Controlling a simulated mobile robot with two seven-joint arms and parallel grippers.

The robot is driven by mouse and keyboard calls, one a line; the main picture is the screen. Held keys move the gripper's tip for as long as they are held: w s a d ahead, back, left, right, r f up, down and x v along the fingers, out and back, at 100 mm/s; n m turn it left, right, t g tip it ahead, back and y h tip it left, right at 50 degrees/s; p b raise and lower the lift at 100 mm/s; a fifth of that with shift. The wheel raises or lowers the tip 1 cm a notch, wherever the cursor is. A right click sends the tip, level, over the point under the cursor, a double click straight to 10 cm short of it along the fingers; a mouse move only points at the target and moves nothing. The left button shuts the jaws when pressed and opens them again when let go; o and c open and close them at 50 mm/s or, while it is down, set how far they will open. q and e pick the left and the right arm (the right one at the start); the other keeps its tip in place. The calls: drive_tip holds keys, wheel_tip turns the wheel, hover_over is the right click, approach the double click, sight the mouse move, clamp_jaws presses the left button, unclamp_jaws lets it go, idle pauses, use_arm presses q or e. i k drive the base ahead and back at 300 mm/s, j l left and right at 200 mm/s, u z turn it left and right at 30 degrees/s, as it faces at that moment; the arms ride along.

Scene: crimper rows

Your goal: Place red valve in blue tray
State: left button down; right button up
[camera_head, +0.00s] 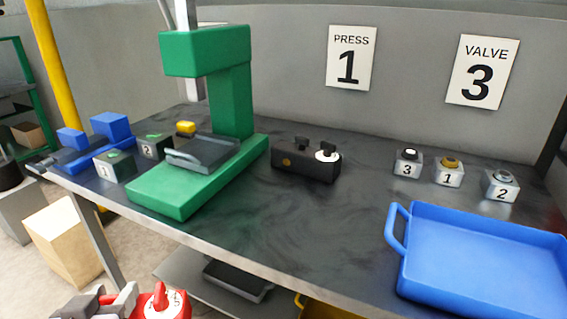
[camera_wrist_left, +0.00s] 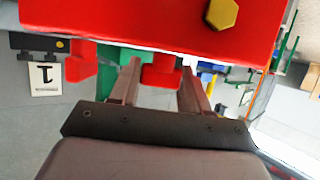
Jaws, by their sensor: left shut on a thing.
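My right gripper is not in view.
A green press (camera_head: 165,195) stands left of centre on the dark table. A black block with a white dial (camera_head: 305,160) is at the middle. Numbered button boxes (camera_head: 447,172) stand behind the tray.

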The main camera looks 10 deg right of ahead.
sight(501, 275)
drive_tip(key=k+l+z, duration=0.1)
drive_tip(key=l, duration=0.2)
drive_tip(key=k+l+z, duration=0.1)
drive_tip(key=l, duration=0.25)
drive_tip(key=k+l, duration=0.25)
drive_tip(key=k+l+z, duration=0.15)
drive_tip(key=l, duration=0.25)
